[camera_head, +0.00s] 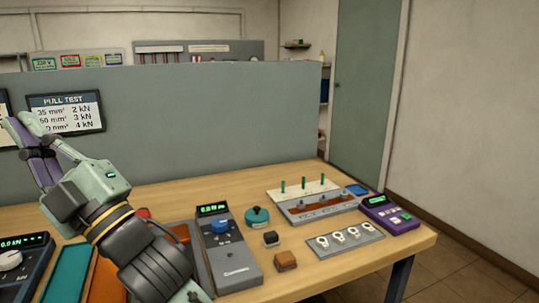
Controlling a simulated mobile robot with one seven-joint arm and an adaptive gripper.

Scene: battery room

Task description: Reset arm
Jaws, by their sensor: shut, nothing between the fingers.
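My gripper (20,122) is at the left of the head view, raised above the table and pointing up and to the left. Its fingers are together and hold nothing. They are in front of the grey partition, close to the lower left of the pull test sign (66,112). My arm comes up from the bottom of the view and hides part of the table's left side.
The wooden table (330,262) holds a meter with a blue knob (228,262), a teal round piece (257,217), two small blocks, a plate with ring lugs (345,240), a rack with green pegs (312,205) and a purple device (389,214). A grey partition (220,120) stands behind.

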